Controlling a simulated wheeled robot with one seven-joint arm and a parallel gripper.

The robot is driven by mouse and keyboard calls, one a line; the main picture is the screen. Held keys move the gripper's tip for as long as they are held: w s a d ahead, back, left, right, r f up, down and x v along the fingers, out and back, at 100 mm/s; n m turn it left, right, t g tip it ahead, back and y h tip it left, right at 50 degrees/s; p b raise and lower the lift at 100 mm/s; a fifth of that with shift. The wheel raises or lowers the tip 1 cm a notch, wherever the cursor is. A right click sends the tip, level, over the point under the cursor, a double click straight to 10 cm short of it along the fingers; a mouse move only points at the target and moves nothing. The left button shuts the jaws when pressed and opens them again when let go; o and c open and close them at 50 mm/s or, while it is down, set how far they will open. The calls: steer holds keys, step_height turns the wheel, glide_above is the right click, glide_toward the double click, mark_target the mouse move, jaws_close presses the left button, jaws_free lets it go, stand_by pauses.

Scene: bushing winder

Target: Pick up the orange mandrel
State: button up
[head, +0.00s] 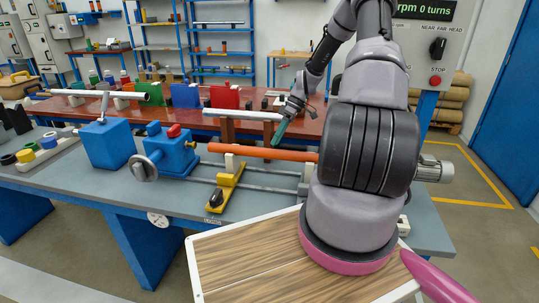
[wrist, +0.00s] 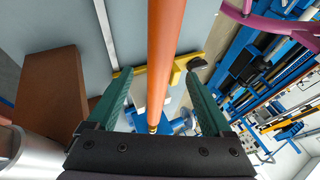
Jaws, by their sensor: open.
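The orange mandrel (head: 262,153) is a long orange rod lying level across the winder on the blue-grey bench, its right part hidden behind my arm in the head view. In the wrist view the mandrel (wrist: 167,50) runs from the top edge down between my two green fingers. My gripper (wrist: 160,90) is open, with a finger on each side of the rod and a visible gap on both sides. In the head view my gripper (head: 281,130) is at the rod's far side, pointing down. I cannot tell its exact height over the rod.
A blue tailstock with a handwheel (head: 172,152) stands at the rod's left end. A yellow support (head: 226,186) stands below the rod. A grey-white tube (head: 243,114) on brown blocks (head: 228,131) lies behind. A wood-topped tray (head: 290,270) is in front.

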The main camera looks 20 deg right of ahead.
mark_target(270, 150)
steer(key=x, duration=0.5)
steer(key=shift+w+a+f, duration=0.15)
steer(key=shift+w+a, duration=0.05)
steer(key=shift+a, duration=0.05)
jaws_close()
stand_by(1.2)
